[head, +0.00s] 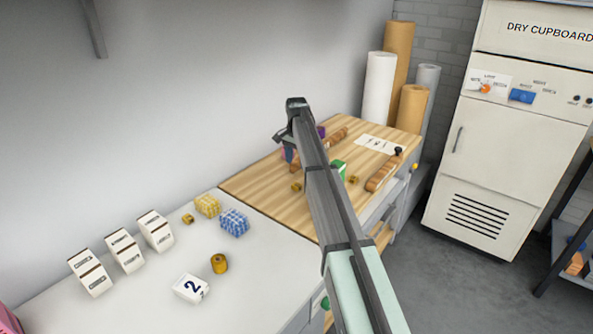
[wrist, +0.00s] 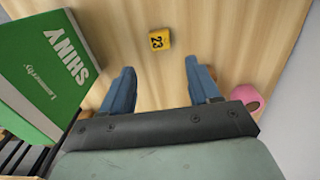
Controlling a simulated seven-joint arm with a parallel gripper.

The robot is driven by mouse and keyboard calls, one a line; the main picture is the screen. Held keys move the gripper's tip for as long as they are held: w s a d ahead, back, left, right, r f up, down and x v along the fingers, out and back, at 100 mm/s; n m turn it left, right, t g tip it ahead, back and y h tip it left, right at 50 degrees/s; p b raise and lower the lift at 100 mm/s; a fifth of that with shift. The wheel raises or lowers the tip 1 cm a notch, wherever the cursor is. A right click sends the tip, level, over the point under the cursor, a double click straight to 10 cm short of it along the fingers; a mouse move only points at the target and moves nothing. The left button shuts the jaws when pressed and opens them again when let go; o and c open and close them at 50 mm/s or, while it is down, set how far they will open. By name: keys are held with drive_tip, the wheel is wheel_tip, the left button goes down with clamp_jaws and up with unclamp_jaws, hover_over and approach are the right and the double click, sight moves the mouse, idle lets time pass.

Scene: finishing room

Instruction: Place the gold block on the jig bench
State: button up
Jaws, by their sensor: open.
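A small gold block (wrist: 159,39) marked 23 lies on a wooden top in the wrist view, beyond my fingertips and apart from them. In the head view a small gold block (head: 296,187) lies on the wooden-topped bench (head: 252,189), left of my arm, and another small gold piece (head: 353,180) lies right of it. I cannot tell for sure which is the marked one. My gripper (wrist: 160,88) is open and empty, its blue fingers spread above the wood. In the head view my arm partly hides it. No label shows which bench is the jig bench.
A green SHINY box (wrist: 45,75) stands close left of my fingers; a pink object (wrist: 248,97) is close right. The white bench (head: 130,300) holds a gold cylinder (head: 219,263), patterned blocks (head: 234,222) and labelled white blocks (head: 155,230). Bread-like brown pieces (head: 384,172) lie on the wood.

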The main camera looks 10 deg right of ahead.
drive_tip(key=shift+r, duration=1)
